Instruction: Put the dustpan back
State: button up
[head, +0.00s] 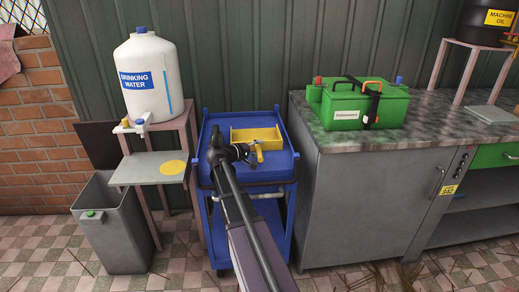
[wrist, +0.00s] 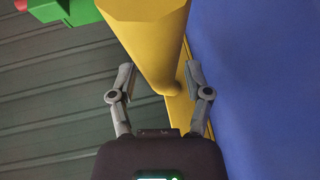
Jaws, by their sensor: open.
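The yellow dustpan (head: 268,134) lies on the blue trolley (head: 276,173), its pan towards the back and its short handle towards the front. My gripper (head: 254,153) is at the handle, over the trolley's top. In the wrist view my gripper (wrist: 159,78) is open, with one finger on each side of the yellow handle (wrist: 148,48). The handle's rounded end lies between the fingers. I cannot tell whether either finger touches it. My arm hides part of the trolley's top in the head view.
A drinking-water container (head: 150,72) stands on a stand at the left, above a grey bin (head: 116,235). At the right is a grey cabinet (head: 345,205) with a stone worktop, carrying a green battery-like box (head: 345,117). A corrugated wall (head: 240,60) stands close behind the trolley.

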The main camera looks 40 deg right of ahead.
jog(key=a+r, duration=0.1)
jog(key=a, duration=0.3)
jog(key=a+p, duration=0.1)
jog(key=a, duration=0.3)
jog(key=a+r+p, duration=0.1)
jog(key=a, duration=0.2)
jog(key=shift+s+a+r, duration=0.1)
jog(key=shift+a+r, duration=0.2)
jog(key=shift+a, duration=0.1)
jog(key=shift+s+a+f+y, duration=0.25)
jog(key=shift+s+f+y, duration=0.05)
jog(key=shift+f, duration=0.1)
jog(key=s+a+f+y, duration=0.4)
jog(key=s+a+y, duration=0.1)
jog(key=a, duration=0.4)
jog(key=s+a+f+y, duration=0.5)
jog(key=a, duration=0.4)
jog(key=s+a+f+y, duration=0.5)
jog(key=s+a, duration=0.1)
jog(key=a, duration=0.3)
jog(key=shift+a, duration=0.1)
